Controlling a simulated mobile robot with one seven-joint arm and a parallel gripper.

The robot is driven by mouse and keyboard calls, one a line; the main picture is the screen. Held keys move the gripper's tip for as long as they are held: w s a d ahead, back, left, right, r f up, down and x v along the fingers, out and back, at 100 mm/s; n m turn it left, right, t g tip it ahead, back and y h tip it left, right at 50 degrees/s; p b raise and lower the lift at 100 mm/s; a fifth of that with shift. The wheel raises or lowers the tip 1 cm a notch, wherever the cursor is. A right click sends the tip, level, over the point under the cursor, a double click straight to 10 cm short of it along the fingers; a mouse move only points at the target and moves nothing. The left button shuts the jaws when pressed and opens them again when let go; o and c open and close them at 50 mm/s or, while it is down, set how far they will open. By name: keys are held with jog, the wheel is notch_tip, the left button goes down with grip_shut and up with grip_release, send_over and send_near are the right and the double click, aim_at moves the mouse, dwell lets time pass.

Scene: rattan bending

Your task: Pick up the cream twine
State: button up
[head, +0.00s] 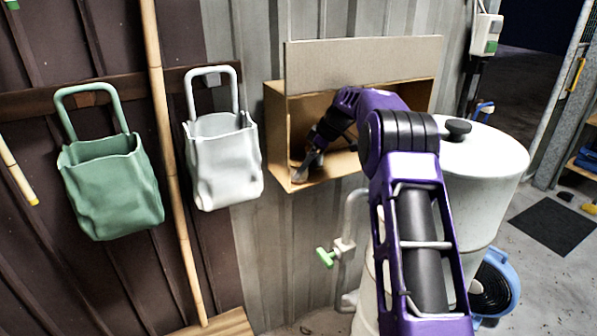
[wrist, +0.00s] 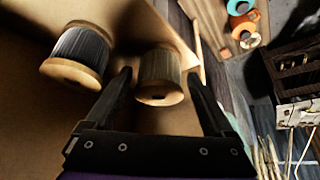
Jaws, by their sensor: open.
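My gripper (wrist: 159,77) is open in the wrist view. A spool with wooden ends and tan-grey twine (wrist: 160,68) shows between its two fingertips; in this shade I cannot tell for sure whether it is the cream twine. I see no clear contact between the fingers and the spool. A second spool with darker grey twine (wrist: 80,50) stands left of the left finger. In the head view my gripper (head: 302,172) reaches into an open cardboard-coloured wall box (head: 279,130). The spools are not clear there.
A green bag (head: 110,190) and a white bag (head: 225,165) hang left of the box. A white tank (head: 480,170) stands to the right. In the wrist view an orange spool (wrist: 250,40) lies beyond, near a dark rack (wrist: 300,75).

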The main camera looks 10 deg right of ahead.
jog(key=shift+x, duration=0.95)
jog(key=c, duration=1.2)
